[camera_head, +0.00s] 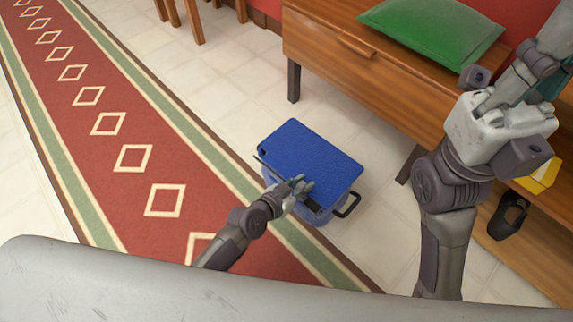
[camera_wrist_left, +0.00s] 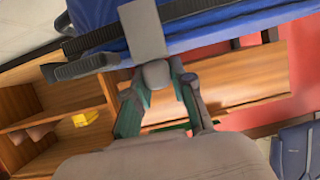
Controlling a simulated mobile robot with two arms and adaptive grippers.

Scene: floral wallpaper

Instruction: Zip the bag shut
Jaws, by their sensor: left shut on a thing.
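The blue bag (camera_head: 312,158) stands on the tiled floor beside the rug, its flat top lying over the lighter blue body. A black handle (camera_head: 348,205) sticks out at its right side. A dark zipper strip (camera_wrist_left: 88,66) runs along the bag's edge in the left wrist view. My left gripper (camera_head: 302,188) is at the bag's near edge. In the left wrist view my left gripper (camera_wrist_left: 158,88) is shut on the rounded end of a grey zipper pull (camera_wrist_left: 145,30). My right arm rises on the right, but its gripper does not show clearly.
A wooden bench (camera_head: 340,50) with a green cushion (camera_head: 432,35) stands behind the bag. A dark shoe (camera_head: 508,214) and a yellow object (camera_head: 543,175) are on its lower part. The red patterned rug (camera_head: 120,120) lies flat at the left.

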